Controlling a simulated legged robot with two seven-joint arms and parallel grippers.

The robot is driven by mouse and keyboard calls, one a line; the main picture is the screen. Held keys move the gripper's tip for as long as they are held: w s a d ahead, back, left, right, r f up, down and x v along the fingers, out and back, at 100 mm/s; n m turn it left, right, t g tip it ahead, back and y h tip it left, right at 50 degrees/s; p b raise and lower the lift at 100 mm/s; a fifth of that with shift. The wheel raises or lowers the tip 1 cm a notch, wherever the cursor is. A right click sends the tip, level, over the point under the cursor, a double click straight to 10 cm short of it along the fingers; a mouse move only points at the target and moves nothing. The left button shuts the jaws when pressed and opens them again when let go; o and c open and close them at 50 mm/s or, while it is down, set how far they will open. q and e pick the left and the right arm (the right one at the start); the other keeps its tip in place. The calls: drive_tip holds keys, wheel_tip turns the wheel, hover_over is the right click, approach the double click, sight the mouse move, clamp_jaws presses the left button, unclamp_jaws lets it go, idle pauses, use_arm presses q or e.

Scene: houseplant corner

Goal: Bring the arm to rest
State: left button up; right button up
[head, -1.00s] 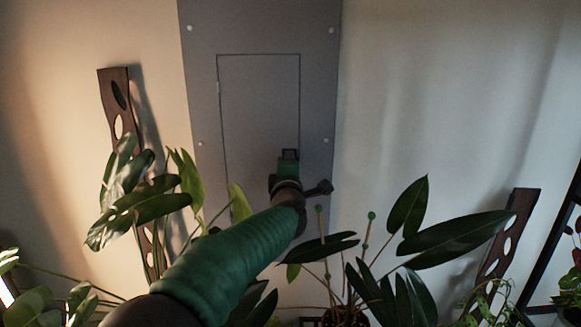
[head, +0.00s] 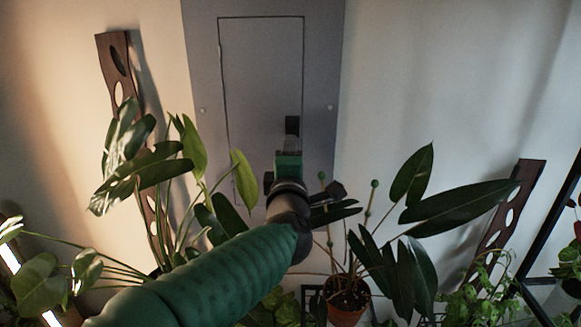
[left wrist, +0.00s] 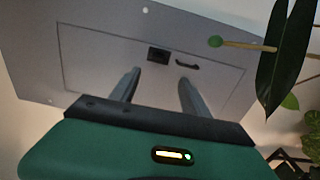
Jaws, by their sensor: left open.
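My left arm comes in from the bottom left of the head view, and its left gripper (head: 290,146) is in front of the lower part of the grey wall panel (head: 325,60). In the left wrist view the two fingers of the left gripper (left wrist: 159,78) stand apart with nothing between them. The panel door (head: 262,60) looks shut. A small black latch (head: 292,125) shows on it just above the gripper. In the left wrist view the latch (left wrist: 158,55) lies beyond the fingertips, with a dark curved mark beside it. My right gripper is not in view.
A leafy plant (head: 150,170) stands left of my arm. A potted plant (head: 346,298) with long leaves and green-tipped stakes (head: 374,184) stands close on the right. Dark wooden slats (head: 113,60) lean at both sides. A black frame (head: 550,220) is at far right.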

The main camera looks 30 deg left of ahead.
use_arm(q)
drive_tip(key=v, duration=0.2)
drive_tip(key=shift+s+d+f, duration=0.1)
drive_tip(key=shift+s+d, duration=0.05)
drive_tip(key=shift+s, duration=0.2)
drive_tip(key=d+f+m+g+h, duration=0.25)
drive_tip(key=d+f+m, duration=0.2)
drive_tip(key=f, duration=0.35)
drive_tip(key=s+d+f+m+g+h, duration=0.1)
drive_tip(key=d+f+m+h, duration=0.25)
drive_tip(key=f+m, duration=0.4)
drive_tip(key=d+f+m+g+h, duration=0.1)
drive_tip(key=d+f+m+h, duration=0.25)
drive_tip(key=f, duration=0.65)
drive_tip(key=s+d+f+m+g, duration=0.1)
drive_tip(key=s+f+m+g, duration=0.7)
drive_tip(key=s+f, duration=0.7)
drive_tip(key=shift+s+d+f+m, duration=0.2)
drive_tip(key=shift+s+m, duration=0.25)
drive_tip(key=shift+s, duration=0.5)
